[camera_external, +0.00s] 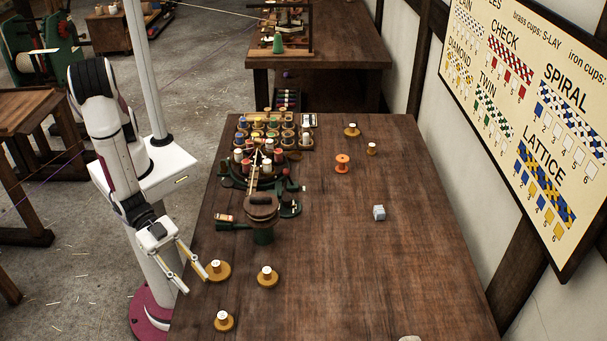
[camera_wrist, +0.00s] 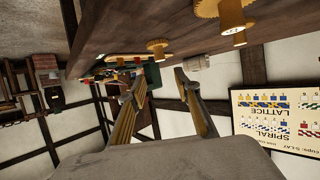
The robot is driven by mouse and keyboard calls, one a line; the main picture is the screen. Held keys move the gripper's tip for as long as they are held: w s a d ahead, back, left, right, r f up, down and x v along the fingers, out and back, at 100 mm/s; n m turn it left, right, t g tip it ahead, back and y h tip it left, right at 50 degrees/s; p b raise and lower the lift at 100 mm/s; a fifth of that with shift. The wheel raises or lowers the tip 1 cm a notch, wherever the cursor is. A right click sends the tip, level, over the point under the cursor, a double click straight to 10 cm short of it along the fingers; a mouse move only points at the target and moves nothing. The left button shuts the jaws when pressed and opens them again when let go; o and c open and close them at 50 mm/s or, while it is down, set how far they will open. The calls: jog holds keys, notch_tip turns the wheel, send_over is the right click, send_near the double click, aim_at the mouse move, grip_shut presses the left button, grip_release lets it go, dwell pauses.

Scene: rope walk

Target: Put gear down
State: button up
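Three brass gears with white-topped hubs lie at the near left of the table: one at the left edge (camera_external: 217,270), one to its right (camera_external: 267,276) and one nearer the camera (camera_external: 224,320). My gripper (camera_external: 196,285) is at the table's left edge, just left of the first gear and apart from it as far as I can tell. In the wrist view, its fingers (camera_wrist: 158,77) are spread with nothing held between them. Brass gears also show there, a large one at the top (camera_wrist: 207,8) and a smaller one (camera_wrist: 157,44) beyond the fingertips.
A dark green braiding machine (camera_external: 263,236) with several bobbins stands at the table's left middle. An orange spool (camera_external: 342,163), small brass pieces (camera_external: 352,130) and a grey block (camera_external: 379,212) sit farther right. The table's right and near middle is clear. A pattern board (camera_external: 525,110) hangs on the wall.

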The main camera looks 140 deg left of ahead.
jog(key=s+a+r+g+h, duration=0.1)
jog(key=s+r+g, duration=0.1)
jog(key=s+r, duration=0.45)
jog(key=s+a+r+g+h, duration=0.1)
jog(key=s+a+r+g, duration=0.15)
jog(key=r, duration=0.65)
jog(key=s+a+r+g, duration=0.1)
jog(key=s+a+r, duration=0.2)
jog(key=s, duration=0.8)
jog(key=s+a+r+g+y, duration=0.1)
jog(key=s+a+r+g, duration=0.1)
jog(key=s, duration=0.9)
jog(key=shift+s+a+r+m, duration=0.2)
jog(key=shift+a+r+m, duration=0.25)
jog(key=shift+r, duration=0.4)
jog(key=shift+o, duration=0.6)
jog(key=shift+a, duration=0.1)
